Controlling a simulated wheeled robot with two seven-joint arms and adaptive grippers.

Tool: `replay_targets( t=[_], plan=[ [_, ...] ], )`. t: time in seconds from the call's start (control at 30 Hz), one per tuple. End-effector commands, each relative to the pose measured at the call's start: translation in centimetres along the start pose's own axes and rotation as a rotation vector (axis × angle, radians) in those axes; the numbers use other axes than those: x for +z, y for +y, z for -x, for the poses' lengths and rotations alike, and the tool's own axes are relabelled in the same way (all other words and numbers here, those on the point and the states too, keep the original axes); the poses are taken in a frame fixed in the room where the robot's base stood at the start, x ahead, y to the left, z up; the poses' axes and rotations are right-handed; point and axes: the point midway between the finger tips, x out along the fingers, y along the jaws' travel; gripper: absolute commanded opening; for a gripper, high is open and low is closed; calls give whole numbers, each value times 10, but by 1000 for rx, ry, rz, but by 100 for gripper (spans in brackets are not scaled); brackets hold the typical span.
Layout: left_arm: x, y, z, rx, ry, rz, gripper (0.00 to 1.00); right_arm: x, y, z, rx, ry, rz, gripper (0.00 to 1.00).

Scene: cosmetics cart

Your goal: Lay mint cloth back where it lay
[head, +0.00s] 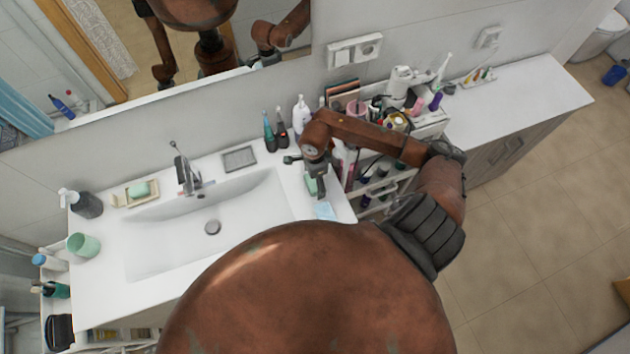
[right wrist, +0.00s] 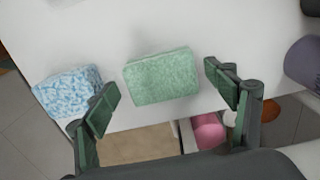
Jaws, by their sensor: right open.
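The mint cloth (right wrist: 162,76) is a folded, textured green block. In the right wrist view it lies on the white counter near its edge, between the spread fingers of my right gripper (right wrist: 167,94), with a gap on each side. In the head view a little of the mint cloth (head: 311,184) shows beneath my right gripper (head: 306,177), which hangs over the counter's right end. My right gripper is open and holds nothing. A blue-and-white cloth (right wrist: 67,91) lies left of the mint cloth, close to one finger; it also shows in the head view (head: 325,210). My left gripper is out of view.
The sink basin (head: 205,228) is left of my right gripper. Bottles (head: 270,130) stand behind it. A crowded cosmetics cart (head: 385,180) is to the right, and a purple cylinder (right wrist: 303,60) shows near the right finger. The far right countertop (head: 530,95) is mostly clear.

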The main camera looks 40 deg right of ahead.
Motion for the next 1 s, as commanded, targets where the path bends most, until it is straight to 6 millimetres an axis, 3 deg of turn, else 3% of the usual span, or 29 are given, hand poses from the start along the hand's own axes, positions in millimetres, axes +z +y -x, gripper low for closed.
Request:
replay_targets(
  t=[0.3, 0.5, 0.7, 1.0],
  plan=[
    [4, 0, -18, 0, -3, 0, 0, -1, -2, 65, -6, 3, 3, 78],
    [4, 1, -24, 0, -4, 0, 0, -1, -1, 97, -4, 2, 0, 78],
    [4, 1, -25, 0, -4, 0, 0, 0, 0, 110, -1, 2, 0, 78],
    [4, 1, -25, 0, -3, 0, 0, 0, 0, 111, -1, 1, 0, 78]
  ],
)
